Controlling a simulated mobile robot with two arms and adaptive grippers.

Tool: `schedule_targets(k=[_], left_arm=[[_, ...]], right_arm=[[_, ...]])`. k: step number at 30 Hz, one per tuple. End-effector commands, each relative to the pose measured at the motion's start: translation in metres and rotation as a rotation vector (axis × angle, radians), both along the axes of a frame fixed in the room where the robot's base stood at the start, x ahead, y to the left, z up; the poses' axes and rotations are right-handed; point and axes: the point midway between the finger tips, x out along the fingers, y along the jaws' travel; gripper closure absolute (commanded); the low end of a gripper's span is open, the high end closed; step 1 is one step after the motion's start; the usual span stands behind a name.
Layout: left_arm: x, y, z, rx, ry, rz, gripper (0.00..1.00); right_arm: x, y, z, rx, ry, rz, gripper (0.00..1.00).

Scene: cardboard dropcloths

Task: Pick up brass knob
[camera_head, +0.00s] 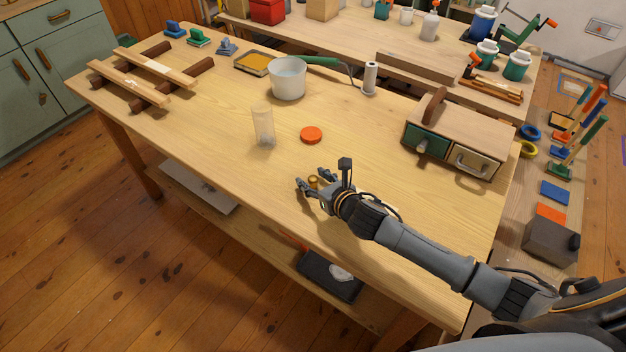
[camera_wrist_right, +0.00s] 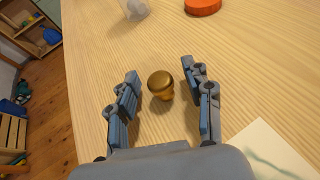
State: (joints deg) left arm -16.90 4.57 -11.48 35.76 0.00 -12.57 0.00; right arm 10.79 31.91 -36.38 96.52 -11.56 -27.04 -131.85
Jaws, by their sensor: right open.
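The brass knob (camera_wrist_right: 161,85) stands on the light wooden table, a small round-topped golden piece. In the head view the knob (camera_head: 313,182) shows small between the fingers of my right gripper (camera_head: 311,186), which is low over the table's front part. My left gripper is not in view.
An orange-red lid (camera_head: 311,135) and a clear jar (camera_head: 263,125) stand just beyond the knob. A small drawer box (camera_head: 460,135) stands to the right, a white pot (camera_head: 288,78) further back. A pale sheet (camera_wrist_right: 270,150) lies at the lower right in the wrist view.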

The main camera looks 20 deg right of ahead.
Motion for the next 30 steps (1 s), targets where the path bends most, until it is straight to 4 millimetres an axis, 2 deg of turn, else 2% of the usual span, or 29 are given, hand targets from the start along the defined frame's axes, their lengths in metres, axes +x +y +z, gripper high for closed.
schedule_targets(k=[3,9,11,16,17,30], left_arm=[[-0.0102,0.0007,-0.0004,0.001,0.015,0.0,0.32],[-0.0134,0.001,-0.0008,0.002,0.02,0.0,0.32],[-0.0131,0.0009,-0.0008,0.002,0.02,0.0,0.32],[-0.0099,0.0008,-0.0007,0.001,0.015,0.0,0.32],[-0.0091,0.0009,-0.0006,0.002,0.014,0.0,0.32],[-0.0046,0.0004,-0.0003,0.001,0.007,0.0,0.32]], right_arm=[[0.0051,0.0018,-0.0017,0.001,-0.001,0.001,0.49],[0.005,0.0018,-0.002,0.001,-0.001,0.001,0.49],[0.0049,0.0017,-0.0021,0.001,-0.001,0.001,0.59],[0.0048,0.0016,-0.0021,0.001,-0.001,0.001,0.94],[0.0048,0.0016,-0.0021,0.0,0.0,0.001,0.97],[0.0051,0.0014,0.0019,-0.001,-0.001,0.002,0.97]])
